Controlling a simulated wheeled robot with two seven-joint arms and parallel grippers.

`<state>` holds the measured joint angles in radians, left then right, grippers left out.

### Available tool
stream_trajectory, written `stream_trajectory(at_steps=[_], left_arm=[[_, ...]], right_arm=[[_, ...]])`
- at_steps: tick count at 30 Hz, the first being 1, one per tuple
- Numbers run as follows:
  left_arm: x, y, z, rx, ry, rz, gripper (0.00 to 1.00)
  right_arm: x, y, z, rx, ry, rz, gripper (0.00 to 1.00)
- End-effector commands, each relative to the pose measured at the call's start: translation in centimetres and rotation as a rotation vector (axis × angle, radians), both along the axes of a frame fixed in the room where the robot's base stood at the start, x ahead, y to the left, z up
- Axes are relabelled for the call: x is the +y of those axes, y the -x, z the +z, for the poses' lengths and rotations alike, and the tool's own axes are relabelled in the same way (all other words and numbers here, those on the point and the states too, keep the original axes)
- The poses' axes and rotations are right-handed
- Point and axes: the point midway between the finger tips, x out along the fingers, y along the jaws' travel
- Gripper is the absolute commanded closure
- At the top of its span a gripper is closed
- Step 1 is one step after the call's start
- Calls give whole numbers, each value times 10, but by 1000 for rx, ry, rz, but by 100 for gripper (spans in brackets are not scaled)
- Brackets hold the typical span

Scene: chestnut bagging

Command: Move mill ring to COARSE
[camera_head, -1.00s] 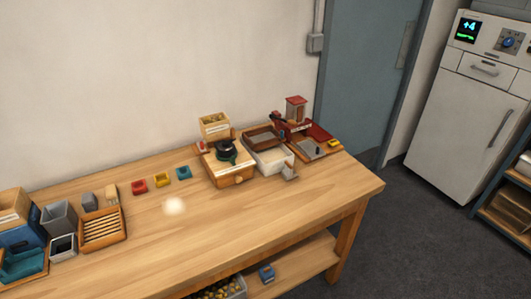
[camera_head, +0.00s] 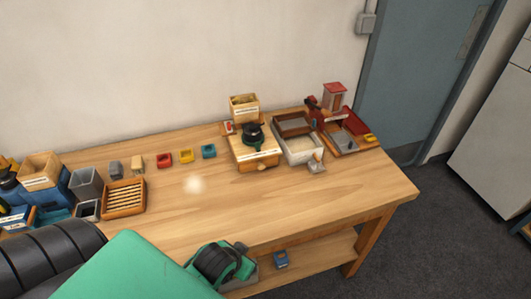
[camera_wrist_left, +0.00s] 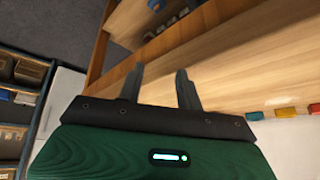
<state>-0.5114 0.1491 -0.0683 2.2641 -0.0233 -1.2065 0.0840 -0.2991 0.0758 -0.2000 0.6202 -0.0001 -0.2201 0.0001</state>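The mill (camera_head: 254,148) is a wooden box with a dark round top and a small front drawer knob, standing toward the back of the workbench (camera_head: 330,205). A dark ring-like part (camera_head: 253,133) sits on its top; its setting marks are too small to read. My right gripper is not in view.
A wooden hopper box (camera_head: 244,107) stands behind the mill. A tray of white material (camera_head: 300,150) and a red-topped device (camera_head: 334,95) stand to its right. Red, yellow and teal cups (camera_head: 186,156) and a slatted rack (camera_head: 124,198) lie left. The bench's middle front is clear.

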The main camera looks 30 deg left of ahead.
Motion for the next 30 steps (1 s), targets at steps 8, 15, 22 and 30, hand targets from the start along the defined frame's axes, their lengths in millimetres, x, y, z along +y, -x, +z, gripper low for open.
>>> stream_trajectory(at_steps=[8, 15, 22, 30], left_arm=[[29, -46, 3, -188, -6, 55, 64], [75, -107, 18, -478, -3, 107, 64], [122, -156, 51, -798, 23, 114, 64], [150, -177, 78, -1002, 52, 90, 64]], right_arm=[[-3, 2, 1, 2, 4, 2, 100], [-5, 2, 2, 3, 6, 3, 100], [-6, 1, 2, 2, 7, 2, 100], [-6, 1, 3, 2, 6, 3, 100]])
